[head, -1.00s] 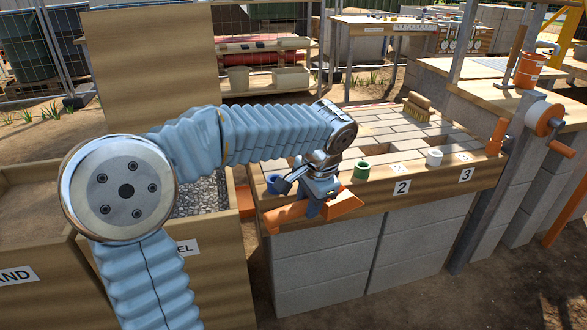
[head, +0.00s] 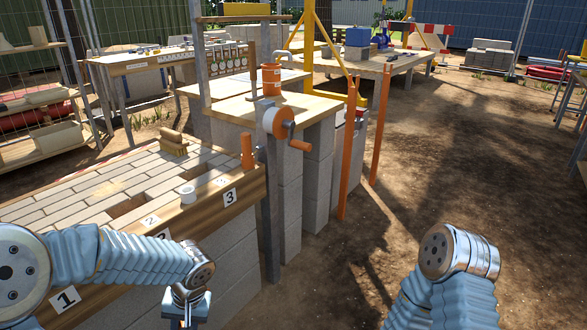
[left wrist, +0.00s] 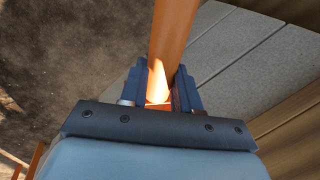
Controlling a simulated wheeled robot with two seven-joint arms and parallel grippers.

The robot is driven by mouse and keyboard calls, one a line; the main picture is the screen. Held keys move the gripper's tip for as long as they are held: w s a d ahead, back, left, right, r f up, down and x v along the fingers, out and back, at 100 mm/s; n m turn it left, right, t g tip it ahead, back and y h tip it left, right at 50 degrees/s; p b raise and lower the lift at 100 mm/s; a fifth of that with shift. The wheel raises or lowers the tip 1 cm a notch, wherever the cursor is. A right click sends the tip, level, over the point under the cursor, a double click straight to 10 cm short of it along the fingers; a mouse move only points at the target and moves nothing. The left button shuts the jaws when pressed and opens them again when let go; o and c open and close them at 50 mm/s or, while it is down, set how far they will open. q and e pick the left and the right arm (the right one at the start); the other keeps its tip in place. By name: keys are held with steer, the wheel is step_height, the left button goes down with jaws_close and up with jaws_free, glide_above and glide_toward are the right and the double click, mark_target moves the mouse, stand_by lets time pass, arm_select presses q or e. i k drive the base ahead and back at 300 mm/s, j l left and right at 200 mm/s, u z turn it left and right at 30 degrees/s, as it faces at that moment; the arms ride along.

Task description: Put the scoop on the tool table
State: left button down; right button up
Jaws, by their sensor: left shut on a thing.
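My left gripper (left wrist: 160,85) is shut on an orange scoop (left wrist: 173,40) in the left wrist view. The scoop's orange part runs up between the two dark fingers and out of the top edge; its far end is hidden.
Open dirt ground (head: 450,170) lies to the right.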

mark_target(303, 110)
steer(key=i+l, duration=0.2)
steer(key=l, duration=0.15)
steer(key=i+l+u, duration=0.1)
steer(key=l, duration=0.25)
steer(key=i+l, duration=0.3)
steer(key=i+l+u, duration=0.1)
steer(key=l, duration=0.35)
steer(key=i+l, duration=0.3)
steer(key=i+l+u, duration=0.1)
steer(key=l, duration=0.4)
steer(key=i+l, duration=0.25)
steer(key=l, duration=0.15)
steer(key=j+u, duration=0.05)
